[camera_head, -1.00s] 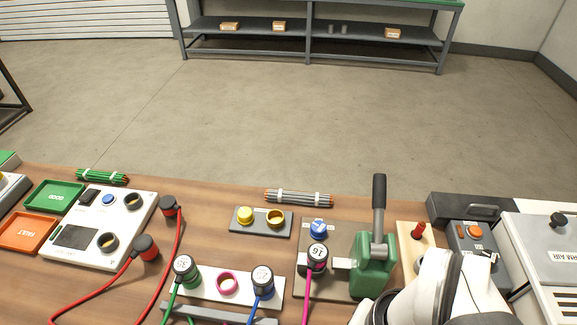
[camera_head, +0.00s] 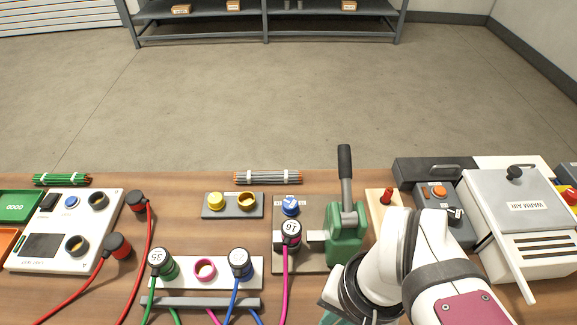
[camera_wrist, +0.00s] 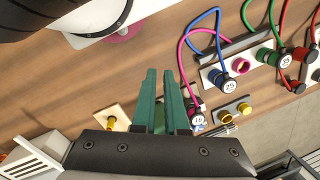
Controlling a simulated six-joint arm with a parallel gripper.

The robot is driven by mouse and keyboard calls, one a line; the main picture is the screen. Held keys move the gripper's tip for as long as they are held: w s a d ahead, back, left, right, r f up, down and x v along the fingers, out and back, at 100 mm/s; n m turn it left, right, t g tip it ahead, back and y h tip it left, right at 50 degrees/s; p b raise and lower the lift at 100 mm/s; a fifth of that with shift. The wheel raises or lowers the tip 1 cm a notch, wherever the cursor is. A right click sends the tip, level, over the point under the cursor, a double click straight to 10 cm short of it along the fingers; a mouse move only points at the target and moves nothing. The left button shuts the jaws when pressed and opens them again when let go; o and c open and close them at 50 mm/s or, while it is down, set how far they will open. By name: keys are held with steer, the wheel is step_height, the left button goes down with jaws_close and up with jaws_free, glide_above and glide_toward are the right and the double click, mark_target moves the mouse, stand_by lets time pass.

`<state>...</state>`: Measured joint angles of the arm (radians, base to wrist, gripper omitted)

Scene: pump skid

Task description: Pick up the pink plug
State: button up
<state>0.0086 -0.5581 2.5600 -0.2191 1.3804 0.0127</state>
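The pink plug (camera_head: 290,234), a dark cap marked 16 on a pink cable, stands upright at the fixture beside the green lever press. In the head view my white arm is right of the plug, and the fingers are mostly hidden.
The green press (camera_head: 346,238) with its tall lever stands right of the plug. Left are a white rack (camera_head: 190,282) with green and blue plugs, and a grey block (camera_head: 231,212) with yellow parts. A warm-air box (camera_head: 525,215) is at the right.

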steer(key=o, duration=1.2)
steer(key=shift+o, duration=0.2)
steer(key=n+h, duration=0.2)
steer(key=n, duration=2.3)
glide_above(291, 227)
steer(key=shift+n, duration=0.5)
step_height(291, 227, down, 15)
steer(key=shift+f, duration=0.2)
